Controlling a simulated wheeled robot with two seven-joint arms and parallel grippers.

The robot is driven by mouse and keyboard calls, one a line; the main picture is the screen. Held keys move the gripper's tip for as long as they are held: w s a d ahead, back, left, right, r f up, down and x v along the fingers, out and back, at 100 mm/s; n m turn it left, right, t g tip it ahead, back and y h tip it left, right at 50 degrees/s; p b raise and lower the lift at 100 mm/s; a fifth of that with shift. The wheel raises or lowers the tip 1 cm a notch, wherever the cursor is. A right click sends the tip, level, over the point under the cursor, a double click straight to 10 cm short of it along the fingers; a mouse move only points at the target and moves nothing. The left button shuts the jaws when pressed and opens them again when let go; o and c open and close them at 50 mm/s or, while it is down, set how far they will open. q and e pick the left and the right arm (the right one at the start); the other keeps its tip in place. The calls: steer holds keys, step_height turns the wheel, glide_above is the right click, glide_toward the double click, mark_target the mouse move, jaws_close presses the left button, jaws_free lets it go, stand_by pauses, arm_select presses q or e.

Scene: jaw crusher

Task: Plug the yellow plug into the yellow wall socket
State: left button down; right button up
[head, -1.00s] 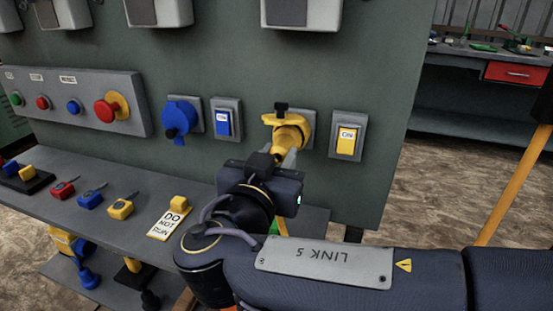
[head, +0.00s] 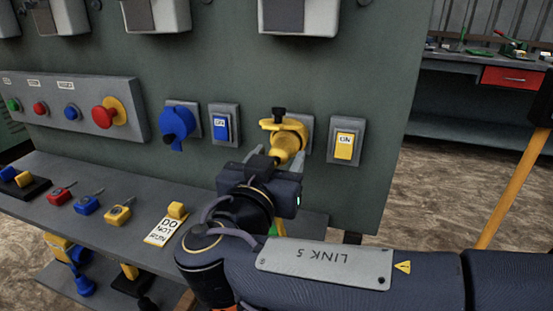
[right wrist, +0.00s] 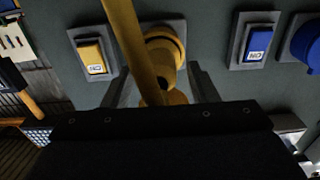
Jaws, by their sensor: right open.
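The yellow plug (head: 284,155) sits at the yellow wall socket (head: 276,125) and appears seated in it, pointing out from the panel. In the right wrist view the plug (right wrist: 166,75) meets the round yellow socket (right wrist: 163,40) with no clear gap; how deep it sits cannot be told. A yellow cord (right wrist: 124,35) runs from the plug's near end. My right gripper (head: 279,157) is open, one finger on each side of the plug, apart from it as far as shows. The gripper body hides the plug's near end. My left gripper is not in view.
A yellow switch (head: 346,146) is right of the socket; a blue switch (head: 224,125) and blue socket (head: 179,124) are left. A shelf (head: 100,218) below holds padlocks and a tag (head: 166,230). A red emergency button (head: 104,117) is farther left.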

steer(key=b+v, duration=0.3)
steer(key=v, duration=0.6)
stand_by(0.9)
